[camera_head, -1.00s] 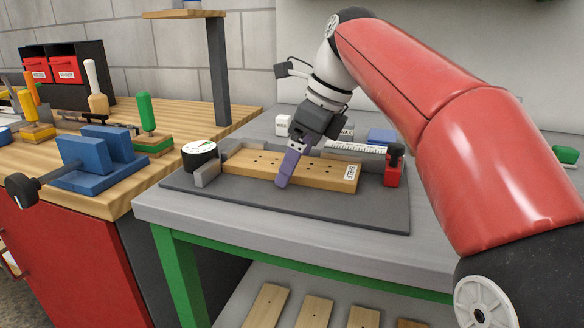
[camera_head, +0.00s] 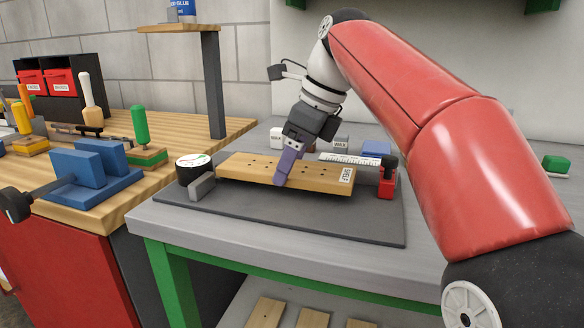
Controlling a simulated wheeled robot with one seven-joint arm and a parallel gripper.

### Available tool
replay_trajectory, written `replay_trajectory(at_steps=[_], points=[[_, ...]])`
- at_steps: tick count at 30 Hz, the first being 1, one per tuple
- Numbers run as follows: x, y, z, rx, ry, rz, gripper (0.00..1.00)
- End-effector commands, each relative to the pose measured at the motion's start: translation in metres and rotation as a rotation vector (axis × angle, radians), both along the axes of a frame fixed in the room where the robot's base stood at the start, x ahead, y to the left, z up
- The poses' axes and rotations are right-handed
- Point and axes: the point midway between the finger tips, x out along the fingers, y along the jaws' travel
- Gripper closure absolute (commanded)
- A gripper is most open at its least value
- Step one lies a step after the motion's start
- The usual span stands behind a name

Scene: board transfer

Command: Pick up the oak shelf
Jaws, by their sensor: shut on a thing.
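The oak shelf (camera_head: 245,171) is a light wooden board with a row of dark holes and a white "SHELF" label at its right end. It is over the dark grey mat (camera_head: 370,226) on the grey bench. My gripper (camera_head: 285,172), with purple fingers, is shut on the shelf near its middle, one finger showing on the near long side. The far finger is hidden. The shelf appears raised a little above the mat.
A grey stop block (camera_head: 201,188) and a round dial gauge (camera_head: 195,167) stand at the shelf's left end. A red clamp (camera_head: 387,180) stands close to its right end. A white ruler (camera_head: 350,160) lies behind. A blue vise (camera_head: 95,170) is on the wooden bench at left.

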Motion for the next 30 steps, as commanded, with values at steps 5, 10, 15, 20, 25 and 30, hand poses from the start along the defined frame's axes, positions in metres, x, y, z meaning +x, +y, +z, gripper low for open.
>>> replay_trajectory(at_steps=[5, 10, 15, 20, 25, 30], points=[[0.001, 0.001, 0.024, 0.001, -0.005, 0.002, 0.60], [0.001, 0.001, 0.048, 0.002, -0.004, 0.004, 0.60], [0.001, 0.003, 0.061, -0.007, 0.000, 0.008, 0.60], [0.000, 0.006, 0.068, -0.014, 0.000, 0.013, 0.60], [0.000, 0.004, 0.075, -0.008, -0.001, 0.007, 0.60], [0.000, 0.001, 0.080, 0.000, -0.003, 0.001, 0.60]])
